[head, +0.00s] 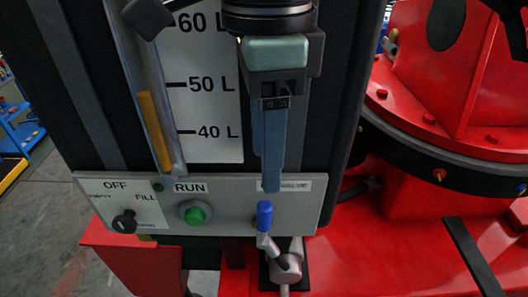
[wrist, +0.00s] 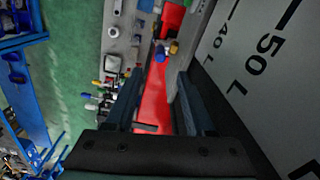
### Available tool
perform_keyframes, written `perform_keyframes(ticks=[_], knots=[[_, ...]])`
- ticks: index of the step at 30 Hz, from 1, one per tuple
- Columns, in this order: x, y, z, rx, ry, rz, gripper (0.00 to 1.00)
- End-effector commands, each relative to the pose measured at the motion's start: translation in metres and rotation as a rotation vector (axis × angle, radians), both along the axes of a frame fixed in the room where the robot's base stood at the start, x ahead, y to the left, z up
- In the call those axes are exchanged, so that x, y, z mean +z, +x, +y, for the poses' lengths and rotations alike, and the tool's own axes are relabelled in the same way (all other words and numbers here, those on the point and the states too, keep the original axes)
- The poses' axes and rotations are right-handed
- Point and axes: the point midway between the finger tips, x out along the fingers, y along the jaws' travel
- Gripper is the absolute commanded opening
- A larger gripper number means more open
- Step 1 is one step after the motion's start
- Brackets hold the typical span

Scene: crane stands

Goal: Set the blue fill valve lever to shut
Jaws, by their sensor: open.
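The blue fill valve lever (head: 264,215) stands nearly upright in the head view, leaning slightly left, with its blue grip at the top. Its metal valve body (head: 287,266) sits below the panel edge. My gripper (head: 272,188) points down just above the blue grip, apart from it in the picture. In the wrist view my gripper (wrist: 155,88) is open, with a gap between its two dark fingers. A small blue tip (wrist: 160,55), probably the lever grip, shows beyond the fingertips. Nothing is held. Which lever position counts as shut cannot be read here.
The control panel (head: 150,205) has a black selector knob (head: 125,222) and a green RUN button (head: 194,213). Above it is a level gauge (head: 205,100) marked in litres. Red machinery (head: 450,100) stands at the right. Open floor (head: 40,220) lies at the left.

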Motion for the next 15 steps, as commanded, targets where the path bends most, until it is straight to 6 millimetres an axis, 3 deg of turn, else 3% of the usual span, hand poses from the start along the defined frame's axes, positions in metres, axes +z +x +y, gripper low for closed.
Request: perform_keyframes(ticks=[15], knots=[[-0.087, 0.0, 0.001, 0.001, 0.003, 0.002, 0.55]])
